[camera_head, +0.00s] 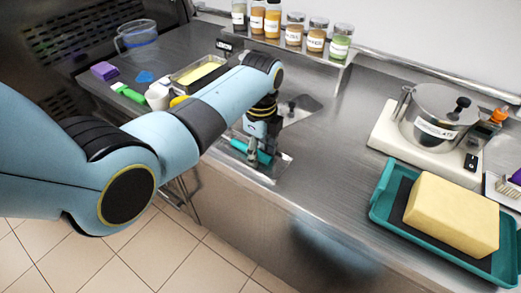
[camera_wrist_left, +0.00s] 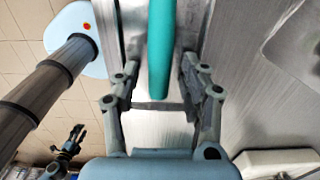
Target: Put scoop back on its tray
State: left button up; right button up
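The scoop's teal handle (camera_head: 250,152) lies low over the front edge of the steel counter in the head view, partly hidden by my left gripper (camera_head: 256,150). In the left wrist view the handle (camera_wrist_left: 160,50) runs between the two fingers of my left gripper (camera_wrist_left: 158,85), with a gap on each side. The left gripper is open around it. The scoop's head is not clear. A shiny flat surface (camera_head: 272,172), perhaps the tray, shows beneath the handle. My right gripper (camera_wrist_left: 70,142) shows small and dark in the wrist view; its opening is unclear.
A metal pan of yellow stuff (camera_head: 200,72), a clear jug (camera_head: 138,38) and a green-handled tool (camera_head: 128,93) stand at the left. Labelled jars (camera_head: 294,30) line the back. A steel pot (camera_head: 438,112) and a teal tray (camera_head: 384,207) with a yellow block (camera_head: 452,214) are right.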

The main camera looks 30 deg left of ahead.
pick_arm(q)
notch_tip(320, 180, up, 12)
jog(key=shift+r, duration=0.15)
dwell(0.5)
dwell(0.3)
